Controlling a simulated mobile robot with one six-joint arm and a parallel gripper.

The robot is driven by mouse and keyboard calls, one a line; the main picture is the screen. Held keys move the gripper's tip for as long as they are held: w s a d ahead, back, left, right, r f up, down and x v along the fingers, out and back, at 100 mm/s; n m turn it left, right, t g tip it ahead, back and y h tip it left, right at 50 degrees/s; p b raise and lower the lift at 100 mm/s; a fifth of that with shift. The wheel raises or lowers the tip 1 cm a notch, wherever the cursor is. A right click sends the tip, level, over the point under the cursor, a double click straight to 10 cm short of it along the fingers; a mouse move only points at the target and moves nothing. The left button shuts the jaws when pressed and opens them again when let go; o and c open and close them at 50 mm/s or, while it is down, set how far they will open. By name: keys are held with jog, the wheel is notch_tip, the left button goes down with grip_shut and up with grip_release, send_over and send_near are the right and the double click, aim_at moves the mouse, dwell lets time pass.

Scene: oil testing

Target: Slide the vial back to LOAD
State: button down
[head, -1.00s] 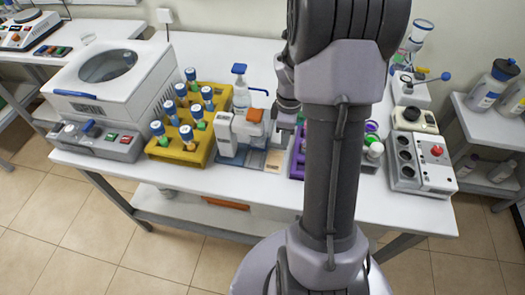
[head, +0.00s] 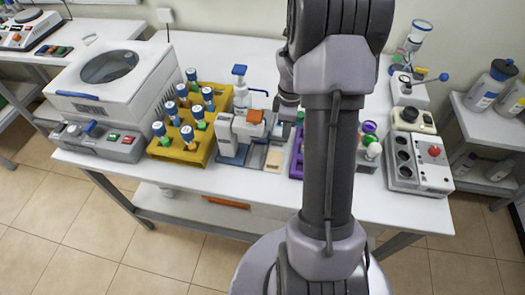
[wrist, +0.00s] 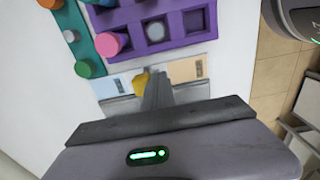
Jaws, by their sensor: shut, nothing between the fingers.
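A white and grey device with an orange block (head: 255,117) stands mid-table in the head view. At its front right is a tan plate (head: 274,160). In the wrist view the tan labelled plate (wrist: 188,69) and a pale blue labelled plate (wrist: 117,84) lie on either side of my gripper (wrist: 157,80). My gripper is shut and empty. A small yellow piece (wrist: 140,84) shows just left of the fingers; I cannot tell whether it is the vial or whether the fingers touch it. In the head view my arm hides most of the gripper.
A purple rack (wrist: 187,43) stands beside the plates, with a pink-capped piece (wrist: 108,44) in it. A yellow rack (head: 178,151) with several blue-capped vials is left of the device. A grey control box (head: 404,178) stands at the right.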

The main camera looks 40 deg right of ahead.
notch_tip(320, 180, up, 8)
jog(key=p, duration=0.7)
jog(key=shift+f, duration=0.25)
dwell(0.3)
